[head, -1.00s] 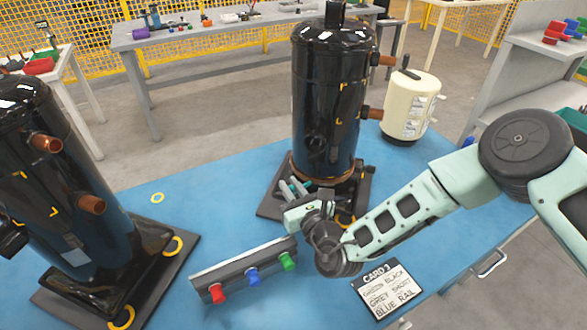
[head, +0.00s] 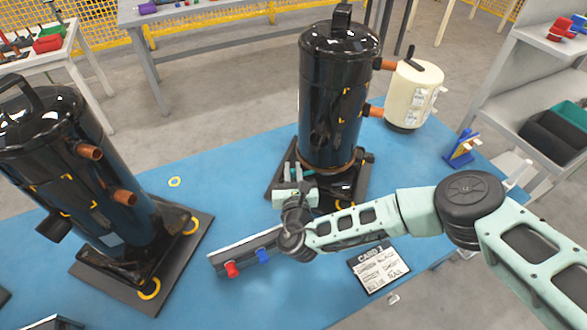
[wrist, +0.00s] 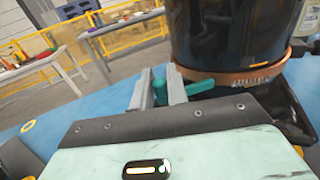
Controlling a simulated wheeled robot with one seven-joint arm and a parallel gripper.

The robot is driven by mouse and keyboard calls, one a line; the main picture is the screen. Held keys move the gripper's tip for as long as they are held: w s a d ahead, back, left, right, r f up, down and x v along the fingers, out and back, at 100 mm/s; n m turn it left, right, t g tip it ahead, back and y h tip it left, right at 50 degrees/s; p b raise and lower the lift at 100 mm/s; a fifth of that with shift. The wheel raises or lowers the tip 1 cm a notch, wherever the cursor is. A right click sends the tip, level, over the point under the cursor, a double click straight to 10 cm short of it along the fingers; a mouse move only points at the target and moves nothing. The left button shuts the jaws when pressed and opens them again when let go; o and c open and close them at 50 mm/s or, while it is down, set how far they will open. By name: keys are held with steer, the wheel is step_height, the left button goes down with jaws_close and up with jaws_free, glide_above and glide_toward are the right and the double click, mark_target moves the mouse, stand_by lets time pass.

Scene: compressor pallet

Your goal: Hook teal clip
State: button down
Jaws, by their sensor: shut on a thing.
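My gripper (wrist: 160,88) is shut on a teal clip (wrist: 200,86); part of the clip lies between the fingers and part sticks out to the right. In the head view my gripper (head: 293,172) is at the lower left of the black compressor (head: 340,95), beside its base. In the wrist view the clip's right end is close to the copper-coloured band (wrist: 235,77) around the compressor's bottom. I cannot tell whether the clip touches the band or the compressor. The clip is small and partly hidden by the gripper in the head view.
A second black compressor (head: 85,180) stands at left on the blue tabletop (head: 235,170). A grey rail (head: 222,258) with red and blue clips lies in front, partly behind my wrist. A card (head: 378,268) lies right of it. A cream canister (head: 413,95) stands behind right.

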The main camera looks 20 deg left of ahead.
steer(key=shift+w, duration=0.1)
stand_by(0.3)
steer(key=c, duration=1.4)
jaws_free()
steer(key=shift+c, duration=0.2)
